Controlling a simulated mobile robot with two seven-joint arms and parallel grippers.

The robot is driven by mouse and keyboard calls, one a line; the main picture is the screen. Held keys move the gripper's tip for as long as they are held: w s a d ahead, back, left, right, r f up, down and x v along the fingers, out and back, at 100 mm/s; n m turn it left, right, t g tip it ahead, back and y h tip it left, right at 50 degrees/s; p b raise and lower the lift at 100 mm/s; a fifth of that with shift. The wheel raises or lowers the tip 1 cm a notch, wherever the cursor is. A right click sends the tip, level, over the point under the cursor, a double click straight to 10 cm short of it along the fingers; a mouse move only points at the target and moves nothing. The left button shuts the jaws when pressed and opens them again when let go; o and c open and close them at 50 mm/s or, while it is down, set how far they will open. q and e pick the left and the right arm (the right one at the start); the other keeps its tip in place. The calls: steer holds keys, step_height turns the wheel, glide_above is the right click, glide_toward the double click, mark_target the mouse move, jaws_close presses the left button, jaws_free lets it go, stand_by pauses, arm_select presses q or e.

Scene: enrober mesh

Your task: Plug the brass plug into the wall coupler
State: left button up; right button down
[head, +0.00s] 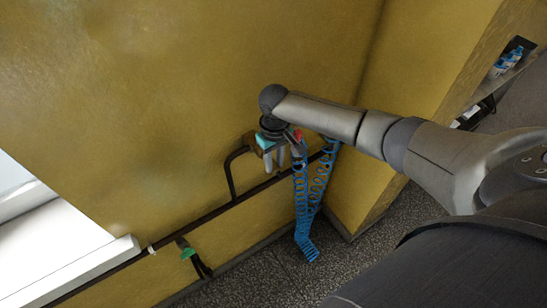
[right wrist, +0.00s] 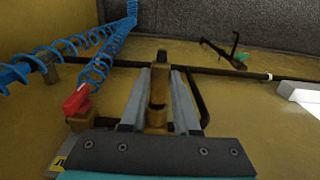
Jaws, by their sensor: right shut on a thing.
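My right gripper (head: 275,162) is at the yellow wall, with its fingers pointing down in the head view. In the right wrist view my right gripper (right wrist: 160,98) is shut on a brass cylindrical piece (right wrist: 157,117), which looks like the brass plug. A red fitting (right wrist: 77,99) at the end of a blue coiled hose sits left of the fingers, beside a brass block (right wrist: 81,122) near the gripper's base. I cannot tell which brass part is the wall coupler, nor whether the plug touches it. My left gripper is in neither view.
The blue coiled hose (head: 301,205) hangs close beside the gripper, down toward the floor. A dark pipe (head: 215,213) runs along the wall, with a green-handled valve (head: 187,253) lower left. A white ledge (head: 85,270) is at left. A shelf with bottles (head: 507,62) is upper right.

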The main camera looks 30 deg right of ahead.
steer(key=shift+s+r+p, duration=0.15)
steer(key=shift+s+p, duration=0.35)
steer(key=shift+s, duration=0.3)
steer(key=shift+s+d, duration=0.1)
steer(key=shift+s, duration=0.75)
steer(key=shift+w, duration=0.25)
stand_by(0.8)
steer(key=shift+w+b, duration=0.35)
steer(key=shift+w+b, duration=0.65)
steer(key=shift+w, duration=0.6)
